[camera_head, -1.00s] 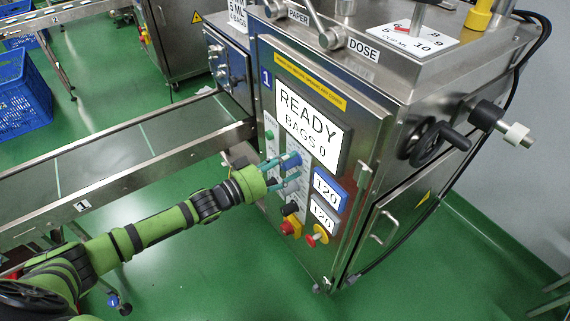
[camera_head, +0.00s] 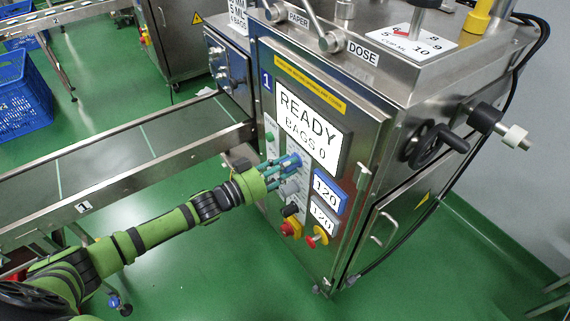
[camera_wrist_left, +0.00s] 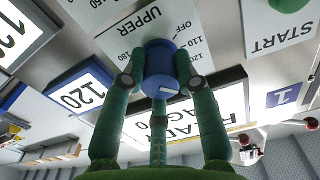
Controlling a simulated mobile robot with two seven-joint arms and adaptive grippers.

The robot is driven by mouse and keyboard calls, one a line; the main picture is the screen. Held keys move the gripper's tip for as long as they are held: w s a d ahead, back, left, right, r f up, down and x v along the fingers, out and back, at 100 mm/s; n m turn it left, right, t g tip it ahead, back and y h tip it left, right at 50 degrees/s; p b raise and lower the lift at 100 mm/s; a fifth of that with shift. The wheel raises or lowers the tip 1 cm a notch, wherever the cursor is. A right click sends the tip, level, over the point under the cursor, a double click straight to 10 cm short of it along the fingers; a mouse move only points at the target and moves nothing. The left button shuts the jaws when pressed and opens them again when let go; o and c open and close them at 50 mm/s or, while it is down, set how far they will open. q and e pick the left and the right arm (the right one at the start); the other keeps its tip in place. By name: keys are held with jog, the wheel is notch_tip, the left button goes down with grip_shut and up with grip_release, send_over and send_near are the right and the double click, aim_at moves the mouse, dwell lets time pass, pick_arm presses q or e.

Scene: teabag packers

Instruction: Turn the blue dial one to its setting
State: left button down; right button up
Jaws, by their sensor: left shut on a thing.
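The blue dial (camera_wrist_left: 160,58) is on the machine's front panel, beside a printed scale marked UPPER, with OFF and numbers round it. A white pointer mark shows on the dial's face. In the head view the dial (camera_head: 294,160) is partly covered by my fingers. My left gripper (camera_head: 284,166) is shut on the dial, its green fingers around the dial's sides in the wrist view. A blue-framed display reading 120 (camera_head: 328,191) is right of the dial in the head view; it also shows in the wrist view (camera_wrist_left: 80,94). My right gripper is not in view.
A READY, BAGS 0 screen (camera_head: 310,128) is above the dial. A grey-framed 120 display (camera_head: 323,217), a black knob (camera_head: 290,210), and red-and-yellow controls (camera_head: 290,228) are below. A conveyor (camera_head: 110,160) runs left of the machine, above my forearm.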

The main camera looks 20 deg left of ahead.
pick_arm(q)
jog(key=m, duration=0.3)
jog(key=shift+s+f, duration=0.1)
jog(key=shift+f, duration=0.15)
jog(key=shift+m, duration=0.8)
jog(key=m, duration=0.2)
jog(key=shift+m, duration=1)
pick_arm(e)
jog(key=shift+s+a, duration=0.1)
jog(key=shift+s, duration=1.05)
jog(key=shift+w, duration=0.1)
pick_arm(q)
jog(key=shift+a, duration=0.1)
jog(key=c, duration=0.9)
grip_release()
jog(key=shift+r, duration=0.1)
